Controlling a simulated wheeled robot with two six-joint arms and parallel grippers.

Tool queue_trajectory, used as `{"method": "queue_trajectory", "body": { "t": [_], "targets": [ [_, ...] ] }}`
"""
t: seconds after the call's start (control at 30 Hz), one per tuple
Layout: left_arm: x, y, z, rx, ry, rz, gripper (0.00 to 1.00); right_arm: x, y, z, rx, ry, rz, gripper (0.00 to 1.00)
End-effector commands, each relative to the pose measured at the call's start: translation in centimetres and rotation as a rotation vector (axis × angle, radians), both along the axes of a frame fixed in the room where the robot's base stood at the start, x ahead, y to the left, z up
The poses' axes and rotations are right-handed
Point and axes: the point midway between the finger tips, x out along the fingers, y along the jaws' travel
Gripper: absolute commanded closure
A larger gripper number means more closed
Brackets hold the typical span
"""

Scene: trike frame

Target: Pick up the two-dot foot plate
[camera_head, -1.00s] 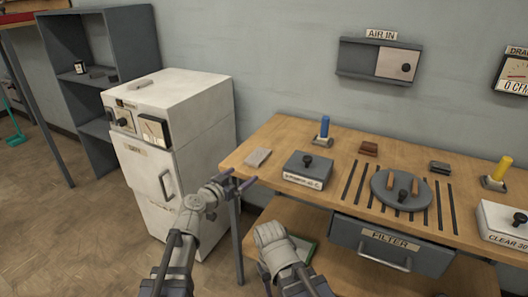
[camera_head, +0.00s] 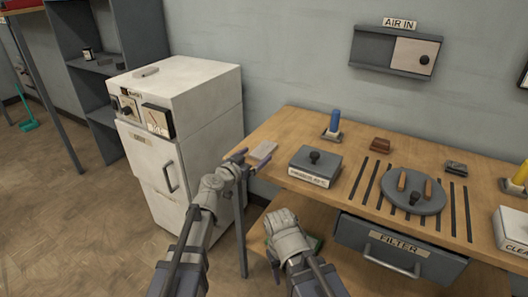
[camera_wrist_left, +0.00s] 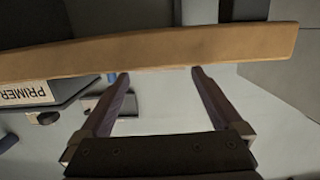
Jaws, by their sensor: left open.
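I cannot make out dots on any piece, so I cannot tell which is the two-dot foot plate. A flat pale grey plate (camera_head: 263,151) lies at the left end of the wooden workbench (camera_head: 290,124). My left gripper (camera_head: 238,157) is open and empty at the bench's left edge, just left of that plate. In the left wrist view its two fingers (camera_wrist_left: 160,76) are apart, below the bench's wooden edge (camera_wrist_left: 160,50); no plate shows between them. My right arm hangs in front of the bench, and its fingers are not visible.
A grey box (camera_head: 315,165) with a dark knob stands right of the pale plate. A white cabinet (camera_head: 190,95) stands left of the bench, with a small grey piece (camera_head: 147,71) on top. A dark piece (camera_head: 456,168) and a round grey plate (camera_head: 412,196) are farther right.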

Motion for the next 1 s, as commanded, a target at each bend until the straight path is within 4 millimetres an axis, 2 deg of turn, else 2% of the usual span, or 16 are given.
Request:
{"method": "queue_trajectory", "body": {
  "t": [0.17, 0.4, 0.67, 1.0],
  "targets": [
    [1.2, -0.6, -0.3, 0.001, 0.000, -0.002, 0.00, 0.0, 0.0, -0.3, 0.000, 0.000, 0.000, 0.50],
    [4.2, -2.2, -0.9, 0.002, 0.000, -0.001, 0.00, 0.0, 0.0, -0.9, 0.000, 0.000, 0.000, 0.50],
    [4.4, -2.4, -0.9, 0.001, 0.000, -0.001, 0.00, 0.0, 0.0, -0.9, 0.000, 0.000, 0.000, 0.50],
    [4.4, -2.4, -0.9, 0.001, 0.000, -0.001, 0.37, 0.0, 0.0, -0.9, 0.000, 0.000, 0.000, 0.50]
  ]
}}
